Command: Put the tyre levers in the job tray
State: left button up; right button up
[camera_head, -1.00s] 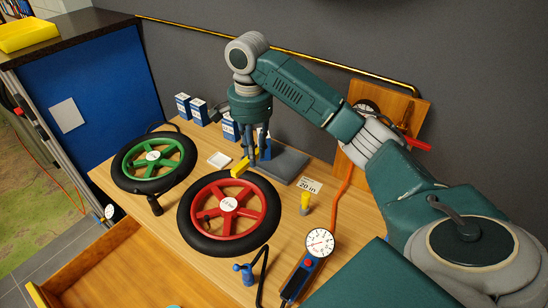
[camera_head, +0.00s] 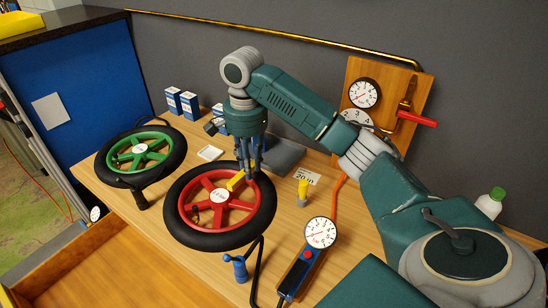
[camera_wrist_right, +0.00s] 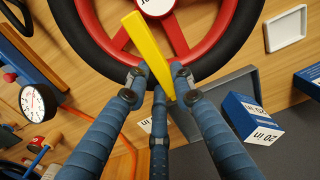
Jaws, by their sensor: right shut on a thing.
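My right gripper (camera_head: 249,174) is shut on a yellow tyre lever (camera_head: 236,181), above the upper right part of the red-rimmed wheel (camera_head: 184,228). In the right wrist view the lever (camera_wrist_right: 148,48) sticks out from between the fingertips (camera_wrist_right: 158,92), across the red rim. I cannot tell whether the lever touches the wheel. A grey tray (camera_head: 288,155) lies on the bench just behind the gripper, partly hidden by it. Its rim shows in the right wrist view (camera_wrist_right: 222,82). My left gripper is not in view.
A green-rimmed wheel (camera_head: 112,174) lies at the left. A small white dish (camera_head: 209,153) and blue boxes (camera_head: 189,105) stand behind. A yellow-topped piece (camera_head: 303,190), a gauge (camera_head: 320,232) and a blue-handled tool (camera_head: 239,268) occupy the front right.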

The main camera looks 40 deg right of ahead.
jog(key=w+d, duration=0.3)
jog(key=d, duration=0.7)
jog(key=p, duration=0.2)
send_over(287, 156)
jog(key=shift+s+a+f, duration=0.1)
jog(key=shift+f, duration=0.55)
notch_tip(287, 156, down, 5)
jog(key=shift+p, duration=1.05)
jog(key=shift+d+f, duration=0.2)
jog(key=shift+f, duration=0.15)
